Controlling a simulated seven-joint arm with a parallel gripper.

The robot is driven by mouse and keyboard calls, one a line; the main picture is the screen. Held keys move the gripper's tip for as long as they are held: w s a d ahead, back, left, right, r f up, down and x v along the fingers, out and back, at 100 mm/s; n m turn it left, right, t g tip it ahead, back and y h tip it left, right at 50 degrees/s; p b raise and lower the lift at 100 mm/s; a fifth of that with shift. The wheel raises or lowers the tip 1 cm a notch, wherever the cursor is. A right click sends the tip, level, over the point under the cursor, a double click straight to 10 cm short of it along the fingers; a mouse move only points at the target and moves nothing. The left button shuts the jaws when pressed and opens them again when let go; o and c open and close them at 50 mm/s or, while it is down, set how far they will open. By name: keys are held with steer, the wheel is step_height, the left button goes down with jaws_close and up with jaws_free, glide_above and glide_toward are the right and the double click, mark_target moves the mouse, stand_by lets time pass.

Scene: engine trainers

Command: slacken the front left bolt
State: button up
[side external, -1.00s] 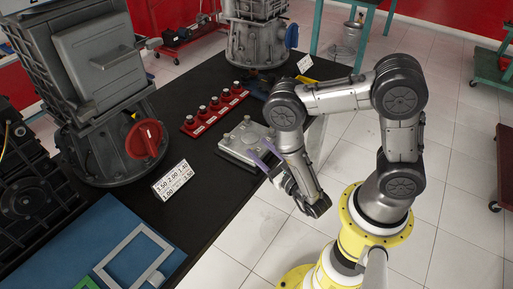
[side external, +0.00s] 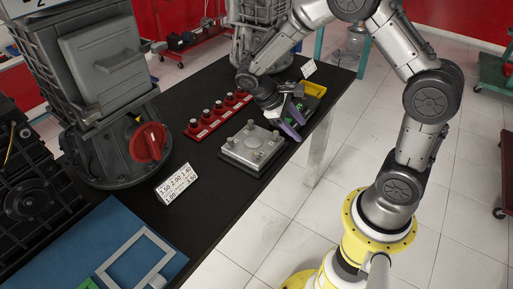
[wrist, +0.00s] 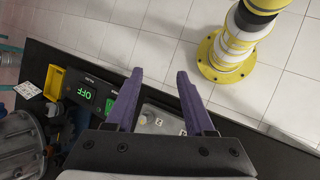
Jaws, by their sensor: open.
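A light grey metal plate (side external: 253,146) with several upright bolts (side external: 257,157) lies on the black table in the side view. Which bolt counts as front left cannot be told from these views. My gripper (side external: 296,125) has purple fingers and hangs to the right of the plate, apart from it, near the table's right edge. In the wrist view my gripper (wrist: 160,74) is open, with nothing between its fingers. Part of the plate (wrist: 160,122) shows behind the fingers there, with a bolt and small labels. The gripper body hides the rest.
A dark device (wrist: 88,94) with a green "OFF" display and a yellow bin (side external: 313,89) are beyond the gripper. A red strip (side external: 220,113) with several dark-topped pieces lies left of the plate. A large engine trainer (side external: 112,110) stands at left.

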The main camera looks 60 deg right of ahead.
mark_target(256, 152)
steer(key=w+a+r+m+t+y, duration=0.5)
steer(key=w+a+r, duration=0.15)
steer(key=w, duration=0.25)
steer(key=f, duration=1.4)
steer(key=shift+s+a+f, duration=0.1)
steer(key=shift+a, duration=0.1)
jaws_close()
